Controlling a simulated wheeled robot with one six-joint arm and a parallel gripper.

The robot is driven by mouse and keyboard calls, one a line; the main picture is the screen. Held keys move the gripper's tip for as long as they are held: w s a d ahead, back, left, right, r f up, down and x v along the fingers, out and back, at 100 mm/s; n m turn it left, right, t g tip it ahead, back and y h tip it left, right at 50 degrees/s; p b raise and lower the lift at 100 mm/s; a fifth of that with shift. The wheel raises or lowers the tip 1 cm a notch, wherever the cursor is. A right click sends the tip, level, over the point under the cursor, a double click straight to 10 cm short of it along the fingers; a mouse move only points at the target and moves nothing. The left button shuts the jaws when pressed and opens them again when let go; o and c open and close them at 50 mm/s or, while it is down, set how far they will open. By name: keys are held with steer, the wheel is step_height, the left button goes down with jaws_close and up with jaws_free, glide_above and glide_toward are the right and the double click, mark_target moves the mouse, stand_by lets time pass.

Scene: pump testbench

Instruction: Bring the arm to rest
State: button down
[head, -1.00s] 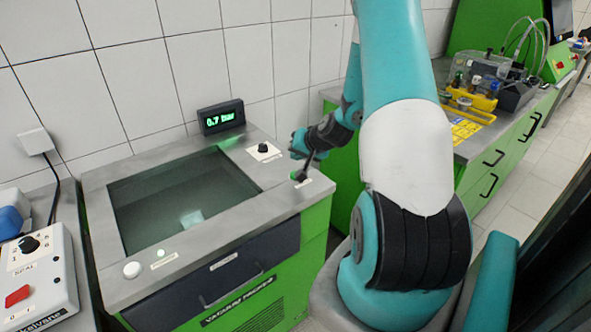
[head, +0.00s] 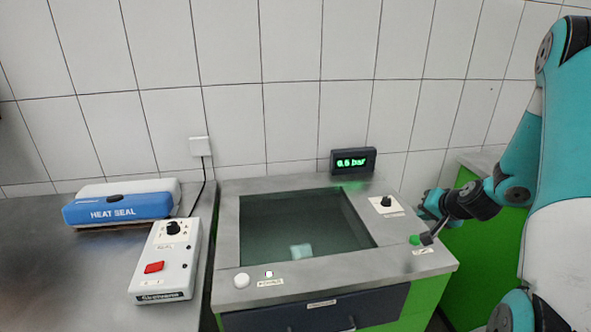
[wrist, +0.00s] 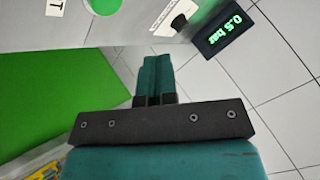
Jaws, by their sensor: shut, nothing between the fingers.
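My gripper (head: 427,238) is at the right front corner of the vacuum machine, close to the green button (head: 414,240). In the wrist view its two teal fingers (wrist: 155,75) are together and empty. The green button also shows at the top of the wrist view (wrist: 103,6). I cannot tell whether the fingers touch the button in the head view. The arm (head: 560,170) is bent and reaches in from the right side of the head view.
The vacuum machine (head: 228,240) has a dark glass lid, a black knob (head: 386,201) and a display (head: 353,161); the wrist view reads 0.5 bar. A sealer (head: 118,205) and control box (head: 165,262) stand left. The tiled wall is behind.

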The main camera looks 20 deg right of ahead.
steer(key=w+a+r+n+g+y, duration=0.15)
steer(key=a+r+n+y, duration=0.35)
steer(key=a, duration=0.8)
steer(key=a+r+n+g+y, duration=0.15)
steer(key=a+r+n, duration=0.4)
steer(key=a, duration=0.75)
steer(key=s+a+r+n+g, duration=0.3)
steer(key=s+a, duration=0.5)
steer(key=s, duration=0.3)
steer(key=s+a+r+n+g+h, duration=0.1)
steer(key=s+a+r+n+g, duration=0.2)
steer(key=s+a+r, duration=0.3)
steer(key=s+a+n, duration=0.1)
steer(key=s+a, duration=0.1)
steer(key=s, duration=0.2)
steer(key=shift+s+r, duration=0.15)
steer(key=shift+s, duration=0.2)
stand_by(3.0)
